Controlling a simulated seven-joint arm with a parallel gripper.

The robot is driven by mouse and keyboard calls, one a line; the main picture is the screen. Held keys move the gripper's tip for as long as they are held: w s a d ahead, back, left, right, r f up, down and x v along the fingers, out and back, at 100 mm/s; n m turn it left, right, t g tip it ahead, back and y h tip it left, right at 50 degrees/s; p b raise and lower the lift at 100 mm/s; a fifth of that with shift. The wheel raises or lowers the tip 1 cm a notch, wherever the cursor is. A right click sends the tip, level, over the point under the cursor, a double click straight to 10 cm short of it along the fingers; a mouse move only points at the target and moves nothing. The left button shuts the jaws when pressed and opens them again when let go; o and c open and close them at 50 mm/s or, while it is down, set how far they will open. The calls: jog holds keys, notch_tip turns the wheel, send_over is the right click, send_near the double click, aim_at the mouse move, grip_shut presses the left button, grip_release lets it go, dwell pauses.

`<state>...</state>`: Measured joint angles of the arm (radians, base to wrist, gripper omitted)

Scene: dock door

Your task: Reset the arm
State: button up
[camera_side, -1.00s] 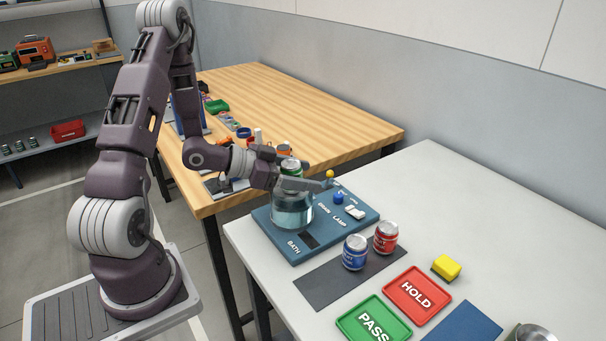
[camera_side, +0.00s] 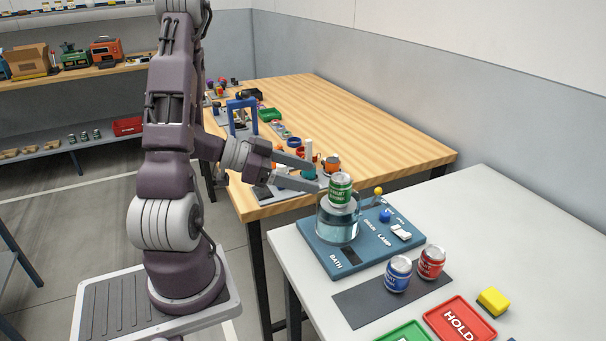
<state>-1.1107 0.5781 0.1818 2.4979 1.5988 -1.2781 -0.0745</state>
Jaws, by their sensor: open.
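My gripper (camera_side: 316,176) is open and empty, with its two fingers pointing right. It is level with and just left of a green can (camera_side: 341,189), apart from it as far as I can tell. The green can stands upright at the top of a clear glass bath (camera_side: 337,222) of bluish liquid. The bath sits on a blue panel (camera_side: 376,252) labelled BATH, DRAIN and LAMP.
A blue can (camera_side: 398,273) and a red can (camera_side: 431,262) stand on a dark mat (camera_side: 362,305). A red HOLD tray (camera_side: 460,322), a green tray (camera_side: 404,333) and a yellow block (camera_side: 493,301) are nearby. A wooden bench (camera_side: 340,125) with several items lies behind.

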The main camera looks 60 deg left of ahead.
jog(key=w+a+r+g+y, duration=0.3)
jog(key=w+a+r+y, duration=0.15)
jog(key=y, duration=0.35)
jog(key=s+d+r+n+g+y, duration=0.1)
jog(key=s+d+r+n, duration=0.1)
jog(key=d+r, duration=0.2)
jog(key=s+d+r+n+g+h, duration=0.1)
jog(key=s+d+r+g+h, duration=0.1)
jog(key=s+d, duration=1.3)
jog(key=d+g+h, duration=0.1)
jog(key=d+h, duration=0.1)
jog(key=shift+d+n+h, duration=0.3)
jog(key=shift+d+h, duration=0.05)
jog(key=shift+h, duration=0.05)
